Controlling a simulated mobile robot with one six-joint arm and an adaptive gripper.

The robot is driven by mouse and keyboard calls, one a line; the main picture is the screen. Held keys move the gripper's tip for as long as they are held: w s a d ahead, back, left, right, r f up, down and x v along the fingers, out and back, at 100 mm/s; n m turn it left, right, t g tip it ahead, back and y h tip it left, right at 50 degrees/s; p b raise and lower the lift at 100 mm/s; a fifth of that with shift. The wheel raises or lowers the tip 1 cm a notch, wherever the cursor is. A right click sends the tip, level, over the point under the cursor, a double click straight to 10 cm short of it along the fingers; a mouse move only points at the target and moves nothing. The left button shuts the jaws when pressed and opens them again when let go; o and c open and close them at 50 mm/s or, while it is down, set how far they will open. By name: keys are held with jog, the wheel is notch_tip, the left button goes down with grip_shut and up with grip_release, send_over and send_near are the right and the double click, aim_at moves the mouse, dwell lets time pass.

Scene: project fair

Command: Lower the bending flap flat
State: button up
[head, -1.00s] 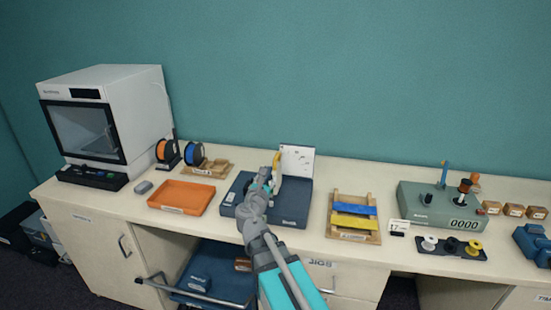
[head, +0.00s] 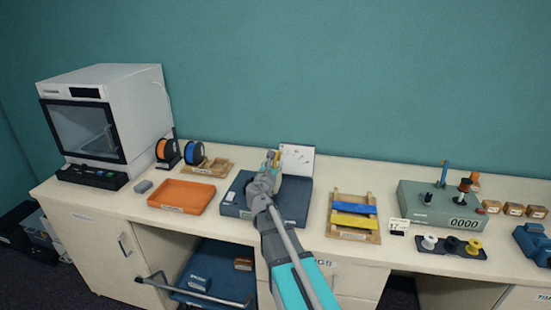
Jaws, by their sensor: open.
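The dark blue bending base (head: 294,205) lies on the bench in the middle of the head view, with a pale label on its front right. My gripper (head: 271,158) is over the back middle of this base and is open. A tan-yellow piece (head: 278,163) shows beside the fingers, perhaps part of the bending flap. My wrist and arm cover most of the flap, so its angle and any contact with the fingers cannot be told.
A white card (head: 297,157) stands upright behind the base. An orange tray (head: 182,195) is to the left, and a wooden rack with blue and yellow strips (head: 354,222) to the right. Below, a drawer (head: 216,277) stands open. The wall is close behind the bench.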

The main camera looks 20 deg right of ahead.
jog(key=shift+x, duration=2.35)
grip_shut()
